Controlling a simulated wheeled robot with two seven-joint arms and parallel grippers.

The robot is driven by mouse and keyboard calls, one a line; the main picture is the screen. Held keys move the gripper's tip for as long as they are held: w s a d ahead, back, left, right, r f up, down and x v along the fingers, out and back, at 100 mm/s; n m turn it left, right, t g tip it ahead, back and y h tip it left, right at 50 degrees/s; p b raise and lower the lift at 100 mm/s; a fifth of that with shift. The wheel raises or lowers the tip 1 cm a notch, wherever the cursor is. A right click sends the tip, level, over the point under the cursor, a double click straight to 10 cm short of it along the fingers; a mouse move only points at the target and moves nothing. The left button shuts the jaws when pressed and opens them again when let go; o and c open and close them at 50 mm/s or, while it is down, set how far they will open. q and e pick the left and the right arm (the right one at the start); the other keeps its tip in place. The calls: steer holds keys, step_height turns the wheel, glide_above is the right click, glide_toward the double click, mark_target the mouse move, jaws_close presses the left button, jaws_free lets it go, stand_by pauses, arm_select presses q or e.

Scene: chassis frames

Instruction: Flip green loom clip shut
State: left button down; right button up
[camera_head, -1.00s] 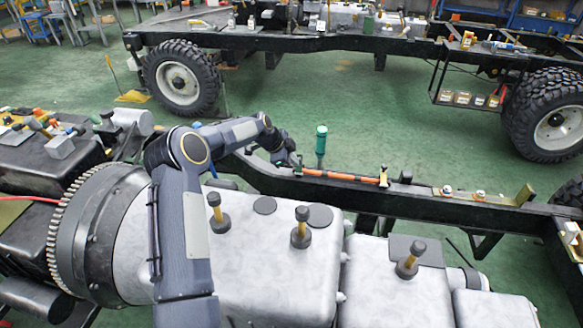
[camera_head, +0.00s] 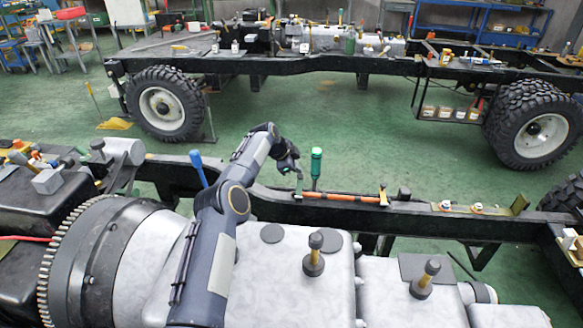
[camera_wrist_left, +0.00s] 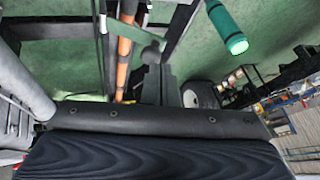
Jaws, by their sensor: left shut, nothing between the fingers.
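An orange loom (camera_head: 342,196) lies along the top of the near black chassis rail and also shows in the left wrist view (camera_wrist_left: 122,72). A green strip (camera_wrist_left: 126,30) crosses the loom in the left wrist view and looks like the green clip; whether its flap is up or down cannot be told. My left gripper (camera_head: 299,174) is shut and empty, just above the loom's left end. Whether it touches the clip is not clear. My right gripper is not in view.
A green-handled tool (camera_head: 316,161) stands upright close beside my left gripper, also seen in the left wrist view (camera_wrist_left: 226,28). A blue handle (camera_head: 198,168) rises left of my arm. An orange-yellow clip (camera_head: 384,198) holds the loom's right end. Green floor (camera_head: 400,165) lies open behind the rail.

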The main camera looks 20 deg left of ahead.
arm_select(q)
steer(key=shift+w+a+f, duration=0.1)
steer(key=shift+w+f, duration=0.05)
steer(key=shift+w, duration=0.1)
steer(key=shift+r, duration=0.2)
steer(key=shift+r+p, duration=0.55)
steer(key=shift+r, duration=0.15)
steer(key=shift+s, duration=0.1)
steer(key=b+v, duration=0.1)
steer(key=v, duration=0.6)
steer(key=shift+s+r+b, duration=0.2)
steer(key=shift+r+b, duration=0.05)
steer(key=shift+b, duration=0.15)
steer(key=shift+a+r, duration=0.1)
